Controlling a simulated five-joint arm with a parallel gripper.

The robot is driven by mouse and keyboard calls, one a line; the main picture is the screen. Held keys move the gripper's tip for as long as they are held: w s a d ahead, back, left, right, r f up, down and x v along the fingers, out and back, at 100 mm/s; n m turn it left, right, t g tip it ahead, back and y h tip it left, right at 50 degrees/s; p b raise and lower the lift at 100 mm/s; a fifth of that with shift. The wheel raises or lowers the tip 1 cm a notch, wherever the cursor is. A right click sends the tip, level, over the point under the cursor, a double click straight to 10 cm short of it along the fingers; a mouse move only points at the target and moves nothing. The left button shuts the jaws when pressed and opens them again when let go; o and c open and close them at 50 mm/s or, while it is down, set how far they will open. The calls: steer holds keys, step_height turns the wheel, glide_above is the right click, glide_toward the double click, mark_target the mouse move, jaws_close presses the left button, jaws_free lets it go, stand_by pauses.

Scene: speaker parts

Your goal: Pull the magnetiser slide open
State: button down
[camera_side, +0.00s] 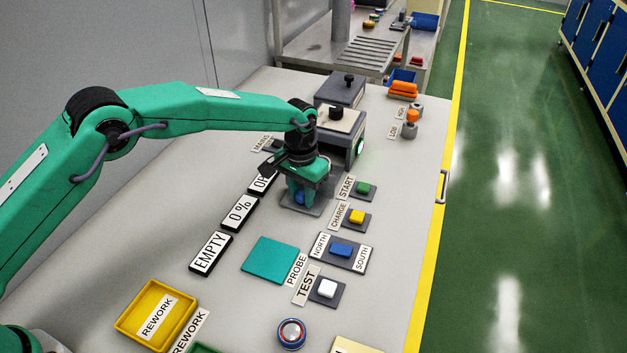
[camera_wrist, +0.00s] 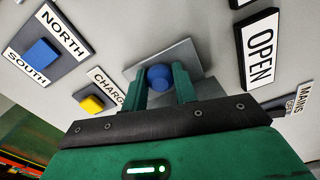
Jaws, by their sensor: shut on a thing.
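The magnetiser (camera_side: 352,128) is a grey box with a light top, a black knob and a lit green lamp, behind my gripper in the side view. A flat grey slide plate (camera_side: 312,210) lies in front of the box; it also shows in the wrist view (camera_wrist: 187,57). A round blue knob (camera_wrist: 160,74) stands on this plate. My gripper (camera_side: 300,196) points down and is shut on the blue knob, one green finger on each side in the wrist view (camera_wrist: 159,88). My wrist hides the join between plate and box.
An OPEN sign (camera_wrist: 260,50) lies beside the plate. The table between these rows is clear down to the teal PROBE pad (camera_side: 270,260).

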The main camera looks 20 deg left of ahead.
steer(key=shift+s+d, duration=0.15)
steer(key=shift+s, duration=1.45)
steer(key=c, duration=1.1)
jaws_free()
steer(key=shift+r, duration=0.1)
step_height(320, 180, up, 8)
